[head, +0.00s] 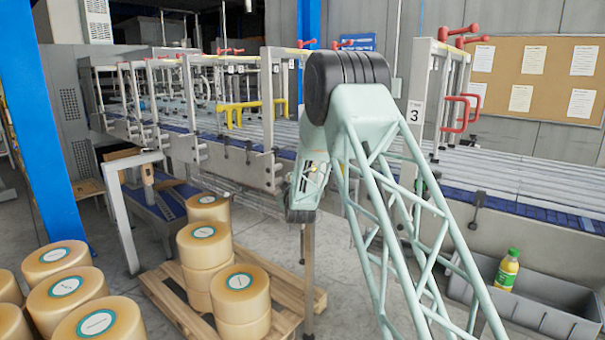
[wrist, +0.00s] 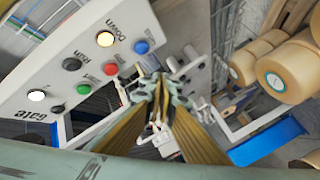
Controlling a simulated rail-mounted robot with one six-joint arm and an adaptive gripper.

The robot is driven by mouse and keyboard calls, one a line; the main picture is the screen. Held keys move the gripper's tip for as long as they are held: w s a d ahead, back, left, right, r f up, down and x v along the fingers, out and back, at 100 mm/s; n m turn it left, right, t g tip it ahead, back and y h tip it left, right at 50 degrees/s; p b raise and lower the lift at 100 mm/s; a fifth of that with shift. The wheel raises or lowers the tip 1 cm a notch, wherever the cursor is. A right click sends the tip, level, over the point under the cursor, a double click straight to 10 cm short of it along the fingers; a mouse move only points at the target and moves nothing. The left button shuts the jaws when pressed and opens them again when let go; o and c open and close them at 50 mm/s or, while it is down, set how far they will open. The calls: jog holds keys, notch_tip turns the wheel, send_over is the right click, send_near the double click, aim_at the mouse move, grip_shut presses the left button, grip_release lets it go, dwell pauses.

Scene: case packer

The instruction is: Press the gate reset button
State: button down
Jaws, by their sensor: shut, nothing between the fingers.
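A pale control panel (wrist: 60,45) fills the upper left of the wrist view, its lettering upside down. It carries a lit white lamp or button (wrist: 37,95) by the word "Gate", with a black button (wrist: 57,109) beside it. A green button (wrist: 84,88), a red button (wrist: 110,69) and a blue button (wrist: 141,46) line the panel's edge. I cannot tell which is the gate reset. My gripper (wrist: 160,90) is shut and empty, its tips appearing just beyond this edge; contact is not visible.
In the head view, a conveyor line with upright posts (head: 418,100) runs across behind my arm. Film rolls stand on a wooden pallet (head: 300,300) at lower left. A grey bin (head: 560,318) with a bottle (head: 507,268) is at right. A blue column (head: 38,115) stands left.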

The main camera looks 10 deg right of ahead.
jog(key=shift+w+d, duration=1.25)
jog(key=shift+d, duration=0.3)
jog(key=shift+w+d+b, duration=0.6)
jog(key=shift+d+b, duration=0.15)
jog(key=shift+b, duration=0.25)
dwell(2.0)
jog(key=shift+a, duration=0.1)
jog(key=shift+s+a+b, duration=0.6)
jog(key=shift+a+b, duration=0.05)
dwell(0.6)
jog(key=shift+s+a+b, duration=1.1)
jog(key=shift+s+a, duration=0.5)
jog(key=shift+a, duration=0.3)
